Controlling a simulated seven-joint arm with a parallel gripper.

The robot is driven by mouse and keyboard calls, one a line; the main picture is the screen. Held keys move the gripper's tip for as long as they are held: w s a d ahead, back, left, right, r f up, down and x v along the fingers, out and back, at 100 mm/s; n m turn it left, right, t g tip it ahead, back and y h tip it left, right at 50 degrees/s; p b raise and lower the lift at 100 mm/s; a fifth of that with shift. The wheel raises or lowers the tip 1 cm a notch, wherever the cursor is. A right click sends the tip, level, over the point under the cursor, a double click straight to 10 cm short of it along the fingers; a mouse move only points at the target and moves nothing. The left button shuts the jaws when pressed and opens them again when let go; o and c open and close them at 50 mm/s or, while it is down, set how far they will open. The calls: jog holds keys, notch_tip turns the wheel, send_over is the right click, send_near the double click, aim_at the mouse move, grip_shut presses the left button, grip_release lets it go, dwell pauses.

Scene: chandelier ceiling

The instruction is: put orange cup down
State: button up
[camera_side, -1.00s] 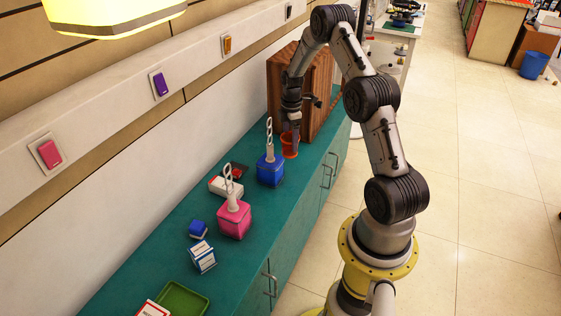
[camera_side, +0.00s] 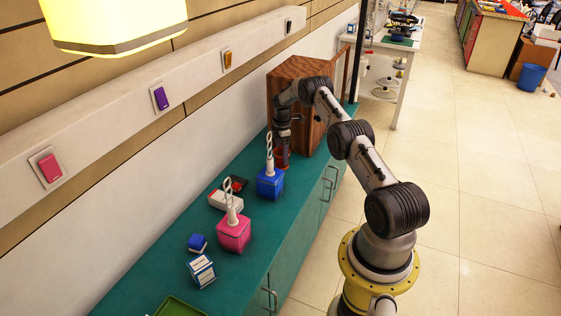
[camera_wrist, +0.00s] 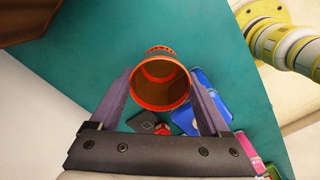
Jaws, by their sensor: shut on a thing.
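The orange cup (camera_wrist: 160,80) is between the two fingers of my gripper (camera_wrist: 160,100) in the wrist view, its open mouth toward the camera. My gripper is shut on it. In the side view, the cup (camera_side: 283,159) shows as a reddish patch below my gripper (camera_side: 283,150), partly hidden by the fingers. It is over the green counter (camera_side: 160,255), close behind the blue box with the white handle. I cannot tell whether its base touches the counter.
A wooden cabinet (camera_side: 297,85) stands just behind the gripper. A green tray (camera_side: 180,308) is at the front.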

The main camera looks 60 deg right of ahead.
aim_at(281, 161)
jog(key=shift+w+d+f, duration=0.35)
jog(key=shift+f, duration=0.25)
jog(key=shift+w+d+f, duration=0.3)
jog(key=shift+f, duration=1.6)
jog(key=shift+f, duration=0.1)
jog(key=o, duration=1.2)
jog(key=shift+f, duration=0.1)
